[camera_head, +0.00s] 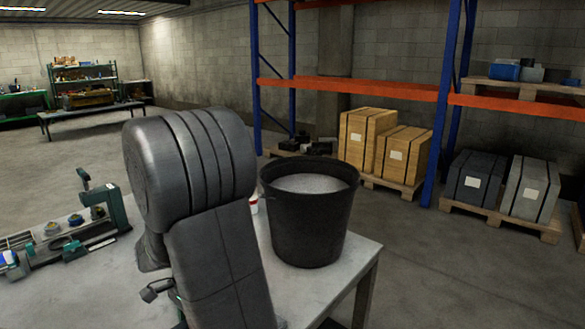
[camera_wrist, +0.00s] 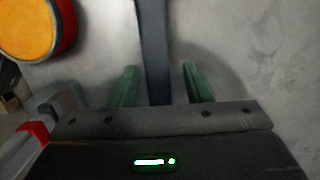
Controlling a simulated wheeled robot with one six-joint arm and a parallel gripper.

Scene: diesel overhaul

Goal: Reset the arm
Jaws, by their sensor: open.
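My gripper (camera_wrist: 158,84) shows in the wrist view with its two green fingers apart. Nothing is held between them. A dark bar runs up the picture behind the gap between the fingers, over a pale grey surface. In the head view my arm's grey links stand large in the middle, in front of the workbench (camera_head: 310,288). The gripper itself cannot be made out clearly there, as my arm hides much of the bench.
A black bucket (camera_head: 305,230) with pale grey contents stands on the bench, close right of my arm. A green tool fixture (camera_head: 108,215) is at left. An orange-topped red round object (camera_wrist: 35,28) is beside my gripper. Racks with crates (camera_head: 366,138) stand behind; the floor between is open.

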